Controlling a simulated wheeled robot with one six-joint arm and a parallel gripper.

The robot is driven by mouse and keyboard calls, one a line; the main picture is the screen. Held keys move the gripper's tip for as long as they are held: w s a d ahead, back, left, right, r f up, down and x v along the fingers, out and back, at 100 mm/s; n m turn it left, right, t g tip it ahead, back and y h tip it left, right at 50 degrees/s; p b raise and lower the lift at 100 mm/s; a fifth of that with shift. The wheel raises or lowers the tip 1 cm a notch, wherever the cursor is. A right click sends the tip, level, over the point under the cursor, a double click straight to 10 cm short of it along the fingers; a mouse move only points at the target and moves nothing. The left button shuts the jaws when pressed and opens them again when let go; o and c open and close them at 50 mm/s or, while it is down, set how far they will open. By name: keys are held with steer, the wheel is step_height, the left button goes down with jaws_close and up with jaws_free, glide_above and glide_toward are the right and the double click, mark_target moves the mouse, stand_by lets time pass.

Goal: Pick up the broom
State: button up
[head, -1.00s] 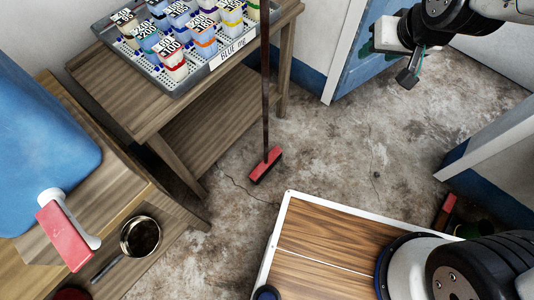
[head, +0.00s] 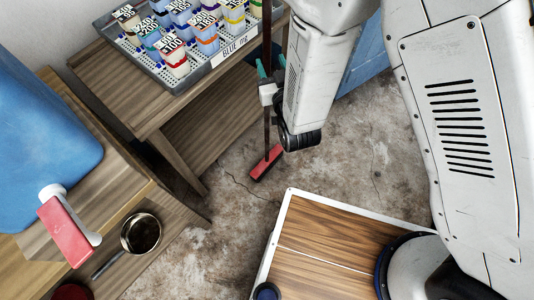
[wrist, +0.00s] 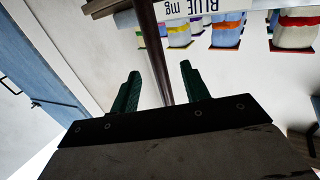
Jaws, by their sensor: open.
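The broom stands upright on the floor in front of the wooden table, with a dark thin handle and a red head (head: 265,162) in the head view. My gripper (head: 263,72) is at the handle, well above the broom head. In the wrist view the dark handle (wrist: 154,50) runs between the two green fingers of my gripper (wrist: 158,84), with a gap on each side. The gripper is open and not closed on the handle. My arm hides part of the scene to the right of the handle.
A wooden table (head: 150,95) holds a grey tray (head: 190,75) of several labelled cups close behind the handle. At left are a blue container (head: 45,130) with a red tap and a small pan (head: 141,233). Stained floor (head: 225,230) lies clear in between.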

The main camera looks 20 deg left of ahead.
mark_target(268, 54)
steer(key=x, duration=0.7)
steer(key=shift+w+a, duration=0.1)
steer(key=shift+w, duration=0.25)
jaws_close()
